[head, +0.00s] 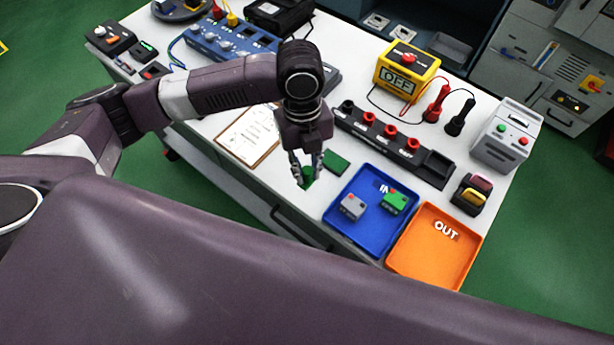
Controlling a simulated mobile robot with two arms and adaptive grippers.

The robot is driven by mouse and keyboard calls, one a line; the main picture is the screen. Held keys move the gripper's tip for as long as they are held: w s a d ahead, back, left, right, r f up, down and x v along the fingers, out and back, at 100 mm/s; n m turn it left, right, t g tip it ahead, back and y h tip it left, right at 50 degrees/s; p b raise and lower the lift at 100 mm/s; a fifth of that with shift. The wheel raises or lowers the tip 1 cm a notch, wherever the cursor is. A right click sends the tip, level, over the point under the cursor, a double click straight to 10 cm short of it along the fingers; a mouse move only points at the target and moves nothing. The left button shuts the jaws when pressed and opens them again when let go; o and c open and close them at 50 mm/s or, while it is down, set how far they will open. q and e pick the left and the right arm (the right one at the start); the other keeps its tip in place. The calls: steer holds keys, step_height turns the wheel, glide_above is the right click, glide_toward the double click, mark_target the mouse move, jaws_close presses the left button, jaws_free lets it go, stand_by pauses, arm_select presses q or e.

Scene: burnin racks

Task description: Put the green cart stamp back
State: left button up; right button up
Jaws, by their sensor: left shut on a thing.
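My left gripper (306,172) points down over the front part of the white table. It is shut on a small green thing, which looks like the green cart stamp (308,183); the fingers hide much of it. I cannot tell whether the stamp touches the table. A flat dark green square pad (335,162) lies on the table just right of the gripper, close to it. My right gripper is not in view.
A blue IN tray (338,212) holds a grey block (353,207) and a green block (394,202). An orange OUT tray (408,268) stands beside it. A clipboard (240,150) lies left of the gripper. A black rack (425,168) with red knobs stands behind.

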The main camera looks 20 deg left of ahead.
mark_target(307, 181)
arm_select(q)
steer(key=shift+f, duration=2.25)
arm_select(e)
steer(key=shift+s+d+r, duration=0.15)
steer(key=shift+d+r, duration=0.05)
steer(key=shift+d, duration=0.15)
arm_select(q)
steer(key=shift+f, duration=0.2)
steer(key=o, duration=0.9)
steer(key=shift+w+r, duration=0.1)
steer(key=shift+r, duration=0.5)
step_height(307, 181, up, 11)
steer(key=b, duration=0.1)
steer(key=shift+w+a, duration=0.45)
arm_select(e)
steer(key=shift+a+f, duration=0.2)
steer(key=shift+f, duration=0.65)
